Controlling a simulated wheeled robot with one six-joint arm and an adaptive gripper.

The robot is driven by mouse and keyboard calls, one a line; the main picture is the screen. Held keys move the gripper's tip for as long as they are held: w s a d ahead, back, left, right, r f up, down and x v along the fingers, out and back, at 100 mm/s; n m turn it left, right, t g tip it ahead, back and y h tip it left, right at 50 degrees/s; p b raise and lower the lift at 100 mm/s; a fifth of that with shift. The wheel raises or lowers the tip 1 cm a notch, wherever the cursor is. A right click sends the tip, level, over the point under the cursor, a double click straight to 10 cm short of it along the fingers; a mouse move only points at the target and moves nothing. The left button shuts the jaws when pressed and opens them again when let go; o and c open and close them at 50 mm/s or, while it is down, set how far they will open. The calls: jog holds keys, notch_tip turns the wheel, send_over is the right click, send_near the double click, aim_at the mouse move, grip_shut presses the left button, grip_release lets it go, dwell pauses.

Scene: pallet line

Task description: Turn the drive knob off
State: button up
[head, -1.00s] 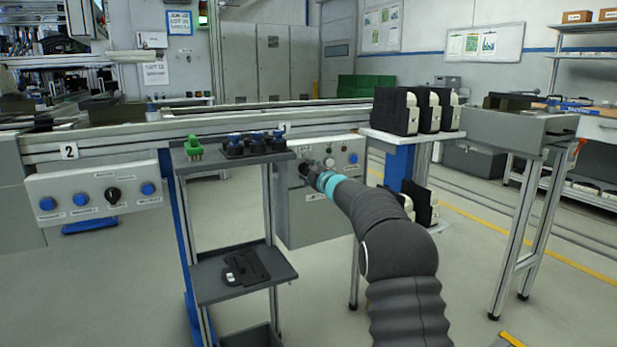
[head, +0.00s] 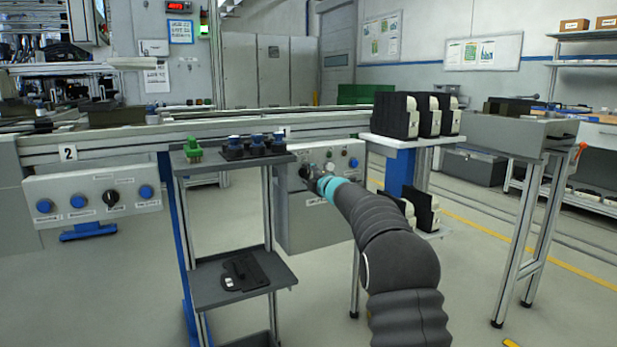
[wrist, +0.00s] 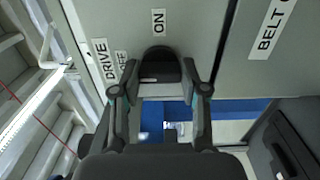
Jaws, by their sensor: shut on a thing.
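The black drive knob (wrist: 160,68) is on the face of a grey control box (head: 297,225). In the wrist view it sits between my fingers, below the ON label (wrist: 158,22) and to the right of the DRIVE label (wrist: 101,58) and the small OFF label (wrist: 121,64). My gripper (wrist: 160,80) is shut on the knob, one finger at each side. In the head view my gripper (head: 313,178) is at the box's left part and hides the knob. I cannot tell exactly which mark the knob points at.
A grey shelf stand (head: 235,281) with parts on top is just left of the box. A white table (head: 400,139) with black-and-white units stands right of it. Another control panel (head: 95,201) hangs at the left, under the conveyor rail (head: 110,142).

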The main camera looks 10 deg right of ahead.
jog(key=o, duration=1.1)
jog(key=shift+o, duration=0.2)
jog(key=v, duration=1.2)
